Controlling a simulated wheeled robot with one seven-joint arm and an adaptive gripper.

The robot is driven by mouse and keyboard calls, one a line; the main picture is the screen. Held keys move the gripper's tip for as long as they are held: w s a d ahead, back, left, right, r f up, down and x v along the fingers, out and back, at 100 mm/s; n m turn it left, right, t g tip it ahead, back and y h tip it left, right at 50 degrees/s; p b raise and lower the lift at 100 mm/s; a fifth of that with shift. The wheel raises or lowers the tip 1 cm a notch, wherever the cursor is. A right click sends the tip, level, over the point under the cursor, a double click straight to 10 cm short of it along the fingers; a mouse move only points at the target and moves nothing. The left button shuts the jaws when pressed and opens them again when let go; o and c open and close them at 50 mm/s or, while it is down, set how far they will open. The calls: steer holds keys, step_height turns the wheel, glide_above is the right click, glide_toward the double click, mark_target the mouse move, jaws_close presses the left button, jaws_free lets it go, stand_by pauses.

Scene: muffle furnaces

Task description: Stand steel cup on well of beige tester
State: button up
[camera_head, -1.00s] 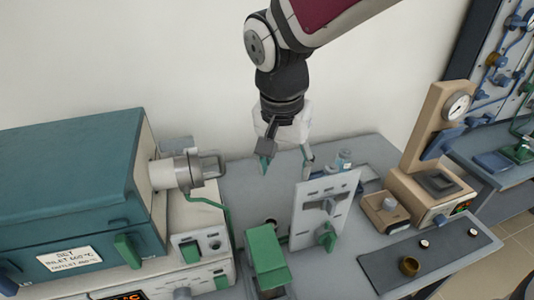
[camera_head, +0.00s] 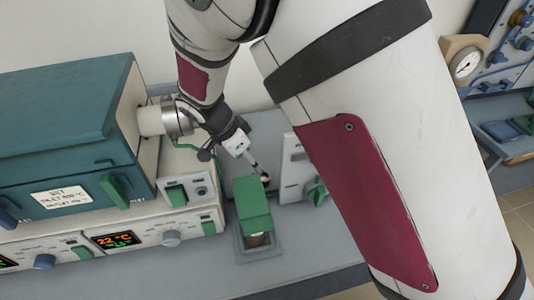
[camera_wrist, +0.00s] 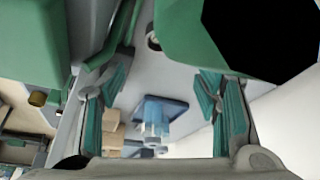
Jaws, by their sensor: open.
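The beige tester (camera_head: 466,62) shows in the head view only by its gauge top at the upper right; my arm hides its base and well. A small cylinder, possibly the steel cup (camera_head: 258,239), stands beneath the green head of a bench device; I cannot tell its metal surely. My gripper (camera_head: 262,174) is low behind that green head, left of the grey upright panel. In the wrist view my gripper (camera_wrist: 165,95) is open, with teal pads far apart and nothing held between them. Beige blocks (camera_wrist: 112,130) beyond the fingers may be part of the tester.
The green device head (camera_head: 253,203) stands close in front of my gripper, and the grey panel (camera_head: 294,170) close on its right. The teal furnace (camera_head: 65,125) fills the left.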

mark_target(264, 178)
steer(key=x, duration=1.1)
jaws_close()
